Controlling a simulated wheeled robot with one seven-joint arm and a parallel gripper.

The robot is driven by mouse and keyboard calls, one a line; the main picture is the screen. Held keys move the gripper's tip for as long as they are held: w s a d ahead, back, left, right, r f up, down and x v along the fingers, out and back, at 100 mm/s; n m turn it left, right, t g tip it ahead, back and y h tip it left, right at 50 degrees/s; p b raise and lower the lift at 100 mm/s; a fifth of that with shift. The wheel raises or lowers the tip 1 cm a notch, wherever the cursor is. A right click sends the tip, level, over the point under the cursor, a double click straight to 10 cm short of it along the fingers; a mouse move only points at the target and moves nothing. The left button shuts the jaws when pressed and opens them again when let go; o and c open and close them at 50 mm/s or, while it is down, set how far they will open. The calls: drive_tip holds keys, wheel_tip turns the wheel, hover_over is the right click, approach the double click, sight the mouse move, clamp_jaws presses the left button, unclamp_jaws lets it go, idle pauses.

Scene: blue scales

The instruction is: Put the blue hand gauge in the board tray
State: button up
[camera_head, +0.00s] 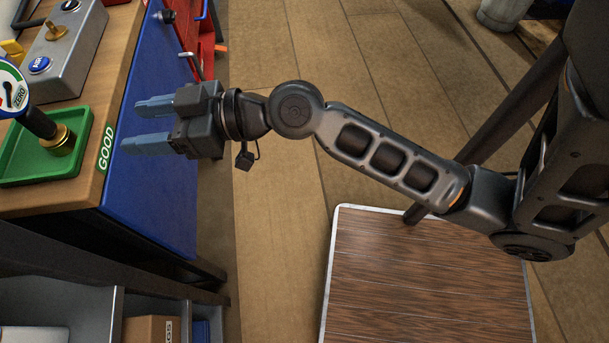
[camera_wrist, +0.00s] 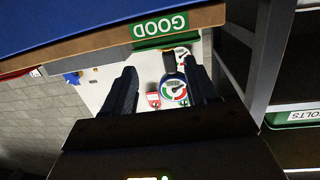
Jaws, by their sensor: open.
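The blue-rimmed hand gauge (camera_head: 36,122) stands upright in a green tray (camera_head: 85,150) on the bench, with a black stem and brass foot. Its dial is cut off by the left edge in the head view. In the wrist view, which looks inverted, the gauge dial (camera_wrist: 174,88) shows between the fingers, farther off. My gripper (camera_head: 145,122) is open and empty, pointing left at the bench's front, to the right of the gauge. It also shows in the wrist view (camera_wrist: 163,85). I cannot make out the board tray for sure; a white board (camera_wrist: 100,88) shows behind the gauge.
A grey box (camera_head: 62,55) with a blue button stands on the bench. A green GOOD label (camera_head: 106,148) marks the bench edge. A blue panel (camera_head: 150,200) is below it. Shelves with a brown box (camera_head: 145,330) are at lower left. A wood-topped surface (camera_head: 430,280) is at lower right.

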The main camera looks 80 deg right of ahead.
drive_tip(key=s+a+f+m+h, duration=0.1)
drive_tip(key=s+a, duration=0.1)
drive_tip(key=s, duration=1.1)
drive_tip(key=s+a+f+m+g+h, duration=0.1)
drive_tip(key=s+a+f+h, duration=0.1)
drive_tip(key=s, duration=1)
drive_tip(key=shift+s+a+g, duration=0.25)
drive_tip(key=shift+s+g, duration=0.05)
drive_tip(key=shift+s, duration=0.05)
